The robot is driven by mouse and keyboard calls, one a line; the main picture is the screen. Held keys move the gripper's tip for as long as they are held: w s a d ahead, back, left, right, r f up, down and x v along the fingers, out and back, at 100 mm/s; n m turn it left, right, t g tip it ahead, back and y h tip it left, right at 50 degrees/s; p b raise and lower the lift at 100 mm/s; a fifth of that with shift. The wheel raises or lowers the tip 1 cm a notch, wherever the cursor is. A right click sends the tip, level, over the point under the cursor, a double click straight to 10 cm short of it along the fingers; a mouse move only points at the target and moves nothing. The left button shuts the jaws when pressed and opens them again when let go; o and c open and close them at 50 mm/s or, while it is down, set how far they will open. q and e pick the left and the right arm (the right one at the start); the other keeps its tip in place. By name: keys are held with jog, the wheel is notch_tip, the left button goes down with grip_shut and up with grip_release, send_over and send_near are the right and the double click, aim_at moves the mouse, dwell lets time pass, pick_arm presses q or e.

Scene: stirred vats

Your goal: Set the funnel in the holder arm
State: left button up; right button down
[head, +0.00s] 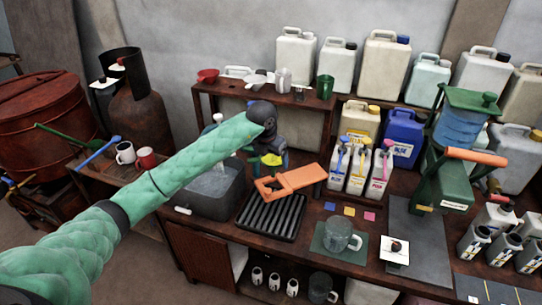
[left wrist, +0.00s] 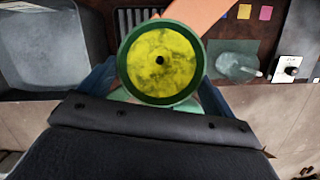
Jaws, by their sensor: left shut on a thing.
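The funnel (left wrist: 143,58) has a dark green rim and a mottled yellow inside with a dark centre hole. My left gripper (left wrist: 160,88) is shut on it, with a blue finger at either side. In the head view the gripper (head: 266,168) is at the far side of the orange holder arm (head: 298,180), and the funnel is mostly hidden. The holder arm has an open forked end at left. In the left wrist view the orange arm (left wrist: 203,14) passes behind the funnel's upper right rim. I cannot tell whether they touch. My right gripper is not in view.
A black ribbed tray (head: 270,218) lies below the holder arm. A grey water vat (head: 212,190) stands left of it. A glass mug (head: 341,234) stands on a green mat. Shelves of canisters (head: 295,60) are behind.

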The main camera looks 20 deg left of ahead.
aim_at(271, 164)
pick_arm(q)
jog(key=shift+x, duration=0.95)
jog(key=shift+s+f+b, duration=0.2)
jog(key=shift+f+b, duration=0.15)
jog(key=shift+f, duration=0.9)
jog(key=shift+f+b, duration=0.35)
jog(key=shift+b, duration=0.25)
jog(key=shift+f+b, duration=0.3)
jog(key=shift+f, duration=0.25)
jog(key=shift+f+b, duration=1.8)
jog(key=shift+f, duration=0.3)
jog(key=shift+o, duration=0.2)
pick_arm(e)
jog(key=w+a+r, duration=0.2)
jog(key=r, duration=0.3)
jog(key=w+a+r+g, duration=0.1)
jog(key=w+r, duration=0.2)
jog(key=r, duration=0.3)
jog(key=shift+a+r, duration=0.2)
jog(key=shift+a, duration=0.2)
